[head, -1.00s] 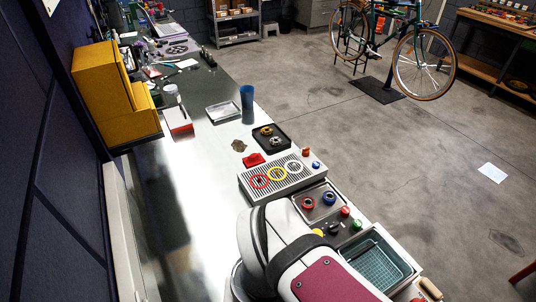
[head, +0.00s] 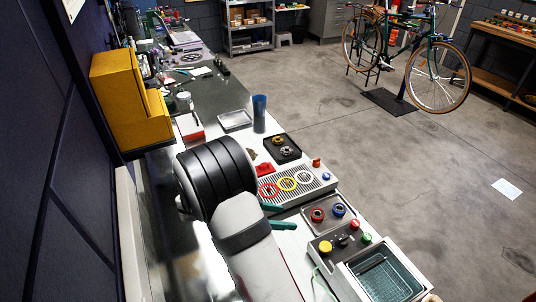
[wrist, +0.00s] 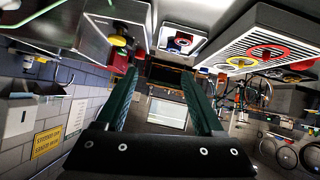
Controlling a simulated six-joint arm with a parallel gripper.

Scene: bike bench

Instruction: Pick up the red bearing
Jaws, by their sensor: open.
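The red bearing (head: 317,214) sits in a shallow grey metal tray (head: 318,228), left of a blue bearing (head: 338,210). A red part in a tray, likely this bearing, shows in the tilted wrist view (wrist: 182,42), above the fingers. My gripper (head: 279,216) has green fingers and is just left of the tray, apart from the bearing. In the wrist view my gripper (wrist: 161,77) has its fingers wide apart with nothing between them. My arm hides part of the bench.
A slotted rack (head: 318,186) with red, yellow and white rings lies behind the tray. A button box (head: 340,243) and a teal basket (head: 385,280) stand in front. A black tray (head: 281,148) and a blue cup (head: 259,113) are farther back.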

